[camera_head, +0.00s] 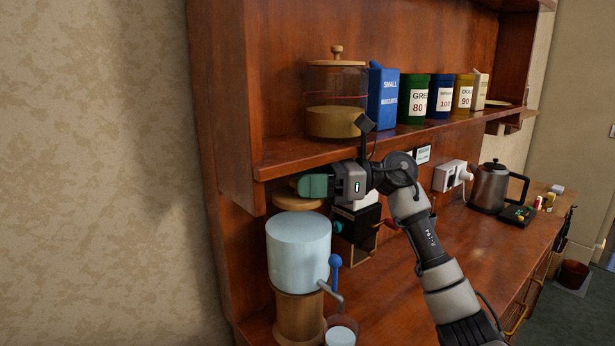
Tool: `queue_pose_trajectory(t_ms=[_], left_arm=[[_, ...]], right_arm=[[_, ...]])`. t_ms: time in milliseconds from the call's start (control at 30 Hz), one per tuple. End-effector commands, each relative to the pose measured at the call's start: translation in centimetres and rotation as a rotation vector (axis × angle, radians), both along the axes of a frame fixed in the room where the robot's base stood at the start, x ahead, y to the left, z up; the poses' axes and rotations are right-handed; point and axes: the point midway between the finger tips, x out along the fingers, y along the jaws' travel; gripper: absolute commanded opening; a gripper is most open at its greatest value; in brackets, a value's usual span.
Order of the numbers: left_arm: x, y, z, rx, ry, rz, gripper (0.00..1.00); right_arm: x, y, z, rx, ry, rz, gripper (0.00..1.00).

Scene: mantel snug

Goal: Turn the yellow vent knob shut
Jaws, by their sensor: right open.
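I cannot make out a yellow vent knob in this view; my right gripper and arm cover part of the area under the shelf. My right gripper (308,186) is open, with teal fingers pointing left, just below the shelf edge and above the water dispenser. Part of this device is hidden by my arm. My left gripper is not in view.
A glass water dispenser (299,248) with a wooden lid and blue tap handle (335,261) stands close below. The shelf (290,158) holds a glass jar (336,82) and several tins. A kettle (490,187) stands at right; the counter (455,240) between is mostly clear.

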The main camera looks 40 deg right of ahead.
Motion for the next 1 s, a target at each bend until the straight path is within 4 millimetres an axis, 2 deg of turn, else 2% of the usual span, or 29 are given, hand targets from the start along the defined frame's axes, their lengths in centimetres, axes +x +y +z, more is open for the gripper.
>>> queue_pose_trajectory(t_ms=[167, 467, 767, 1000], left_arm=[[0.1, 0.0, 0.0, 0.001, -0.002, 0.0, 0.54], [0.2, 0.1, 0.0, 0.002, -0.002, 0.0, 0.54], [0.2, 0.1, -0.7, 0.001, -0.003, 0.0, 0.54], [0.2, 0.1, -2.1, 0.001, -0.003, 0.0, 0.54]], right_arm=[[0.0, 0.0, 0.0, 0.0, 0.0, 0.0, 0.54], [0.0, 0.0, 0.0, 0.0, 0.0, 0.0, 0.08], [-0.1, 0.0, -0.2, -0.004, 0.0, -0.044, 0.08], [-0.4, 0.2, -0.4, -0.007, -0.001, -0.189, 0.08]])
